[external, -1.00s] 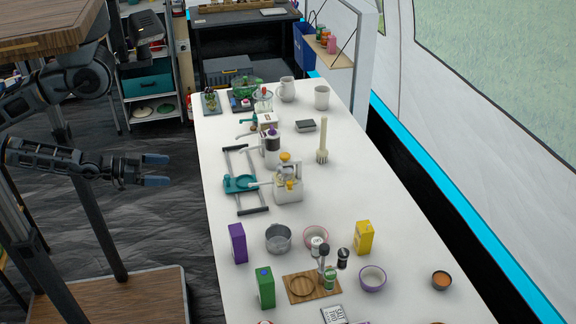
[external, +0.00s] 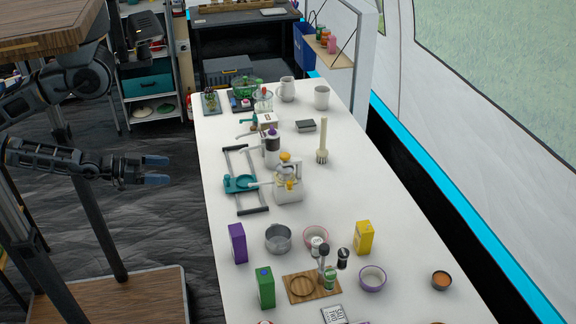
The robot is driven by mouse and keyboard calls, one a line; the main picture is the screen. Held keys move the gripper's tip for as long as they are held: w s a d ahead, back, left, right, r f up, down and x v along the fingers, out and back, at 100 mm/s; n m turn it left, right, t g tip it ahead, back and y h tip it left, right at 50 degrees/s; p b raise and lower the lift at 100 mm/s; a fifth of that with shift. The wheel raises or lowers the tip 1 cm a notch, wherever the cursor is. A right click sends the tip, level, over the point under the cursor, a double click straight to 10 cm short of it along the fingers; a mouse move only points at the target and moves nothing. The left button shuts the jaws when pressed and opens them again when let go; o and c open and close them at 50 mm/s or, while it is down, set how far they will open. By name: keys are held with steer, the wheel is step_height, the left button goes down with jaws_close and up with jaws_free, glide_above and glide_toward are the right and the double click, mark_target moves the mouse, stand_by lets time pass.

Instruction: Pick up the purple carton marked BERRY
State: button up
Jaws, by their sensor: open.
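A purple carton (external: 238,243) stands upright near the left edge of the long white table. Its lettering is too small to read. My gripper (external: 163,170) is open and empty. It is off the table's left side, up and to the left of the purple carton in the picture and well apart from it.
A grey pot (external: 279,238) stands just right of the purple carton. A green carton (external: 265,288) is in front, by a wooden board (external: 314,286). A yellow carton (external: 363,238) stands farther right. A teal-handled rack (external: 247,180) lies behind. The table's right side is mostly clear.

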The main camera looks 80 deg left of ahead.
steer(key=m+t+y, duration=0.2)
steer(key=m+t, duration=0.1)
steer(key=m, duration=3.2)
glide_toward(244, 239)
steer(key=w+a+f, duration=0.2)
steer(key=f, duration=0.1)
steer(key=shift+w+a+f, duration=0.2)
steer(key=shift+w+f, duration=0.1)
steer(key=shift+w+r+p, duration=0.1)
steer(key=shift+w+p, duration=0.35)
steer(key=shift+w, duration=0.2)
steer(key=w+p, duration=0.1)
steer(key=w, duration=0.2)
steer(key=w+a+p, duration=0.1)
steer(key=w, duration=0.1)
steer(key=shift+w+a+r, duration=0.1)
steer(key=shift+w+r, duration=0.05)
steer(key=shift+w, duration=0.6)
